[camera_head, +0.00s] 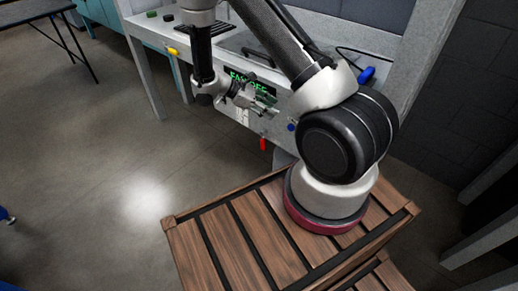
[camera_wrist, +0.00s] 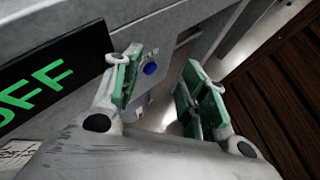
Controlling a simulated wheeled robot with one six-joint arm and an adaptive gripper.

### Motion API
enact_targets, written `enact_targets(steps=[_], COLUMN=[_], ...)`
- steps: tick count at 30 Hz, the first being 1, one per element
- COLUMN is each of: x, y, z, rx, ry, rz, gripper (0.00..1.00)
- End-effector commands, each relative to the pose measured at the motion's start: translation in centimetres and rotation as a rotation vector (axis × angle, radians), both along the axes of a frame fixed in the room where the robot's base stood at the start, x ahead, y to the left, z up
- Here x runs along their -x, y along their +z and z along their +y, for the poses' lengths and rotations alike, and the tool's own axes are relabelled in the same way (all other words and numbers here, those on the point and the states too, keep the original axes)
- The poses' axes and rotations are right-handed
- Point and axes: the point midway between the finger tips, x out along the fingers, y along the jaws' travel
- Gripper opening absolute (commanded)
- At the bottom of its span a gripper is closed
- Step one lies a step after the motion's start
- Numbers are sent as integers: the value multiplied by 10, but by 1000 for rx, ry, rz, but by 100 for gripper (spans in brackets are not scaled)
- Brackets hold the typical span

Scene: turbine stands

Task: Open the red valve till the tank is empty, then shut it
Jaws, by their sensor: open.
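The red valve handle (camera_head: 263,143) hangs below the front edge of the grey stand (camera_head: 155,88) in the head view. It does not show in the wrist view. My gripper (camera_head: 268,103) is in front of the stand's front panel, above the red handle and apart from it. In the wrist view my gripper (camera_wrist: 163,68) has its green-padded fingers spread, with nothing held between them. I cannot pick out the tank or its level.
A dark display with green letters (camera_wrist: 38,88) is beside my gripper. A blue knob (camera_wrist: 150,68) shows beyond the fingers; a yellow handle (camera_head: 174,52) and a blue handle (camera_head: 367,75) are on the stand. Open floor (camera_head: 120,180) lies left.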

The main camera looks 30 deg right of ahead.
Motion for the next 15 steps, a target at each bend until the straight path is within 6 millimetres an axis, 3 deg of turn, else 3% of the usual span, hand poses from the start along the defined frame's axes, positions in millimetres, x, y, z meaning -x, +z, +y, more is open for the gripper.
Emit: enact_targets(steps=[1,5,9,12,15], x=[4,16,-36,-57,-67], y=[-26,-96,-172,-217,-248], z=[0,-1,7,19,31], rx=[21,69,136,163,175], ry=[41,163,479,660,780], rz=[55,190,240,259,265], gripper=[43,43,43,43,43])
